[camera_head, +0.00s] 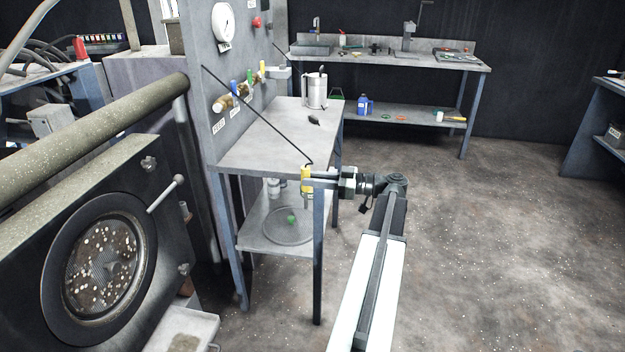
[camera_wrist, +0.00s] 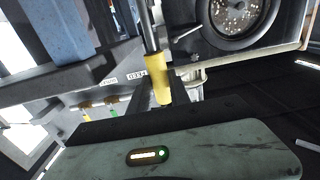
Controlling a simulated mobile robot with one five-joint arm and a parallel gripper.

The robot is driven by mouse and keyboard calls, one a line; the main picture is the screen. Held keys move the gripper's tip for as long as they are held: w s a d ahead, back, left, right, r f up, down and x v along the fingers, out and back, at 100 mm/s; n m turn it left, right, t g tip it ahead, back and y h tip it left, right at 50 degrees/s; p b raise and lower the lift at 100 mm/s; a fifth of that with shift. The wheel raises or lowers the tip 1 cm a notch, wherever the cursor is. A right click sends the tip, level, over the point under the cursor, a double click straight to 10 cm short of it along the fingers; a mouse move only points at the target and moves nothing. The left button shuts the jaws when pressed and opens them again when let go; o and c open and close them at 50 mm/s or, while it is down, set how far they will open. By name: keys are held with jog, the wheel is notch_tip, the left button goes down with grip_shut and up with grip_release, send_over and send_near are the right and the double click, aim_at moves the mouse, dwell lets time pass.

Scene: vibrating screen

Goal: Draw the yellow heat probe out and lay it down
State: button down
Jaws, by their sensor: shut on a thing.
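My gripper (camera_head: 308,179) is shut on a yellow handle, which I take for the heat probe (camera_head: 307,173), at the front right corner of the grey bench (camera_head: 262,150). A long thin dark line runs from the handle's top up and left across the panel; I cannot tell whether it is stem or cable. In the wrist view the yellow piece (camera_wrist: 158,84) hangs below a dark rod. The gripper hides part of the handle.
A metal jug (camera_head: 316,92) and a small dark object (camera_head: 314,122) stand on the bench; its front is clear. A lower shelf (camera_head: 265,238) holds a round tray. A round screen window (camera_head: 100,262) is at left. The floor at right is open.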

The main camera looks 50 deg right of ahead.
jog(key=shift+r, duration=0.3)
jog(key=shift+r+p, duration=1.45)
jog(key=shift+r, duration=0.15)
notch_tip(320, 180, up, 3)
jog(key=p, duration=0.3)
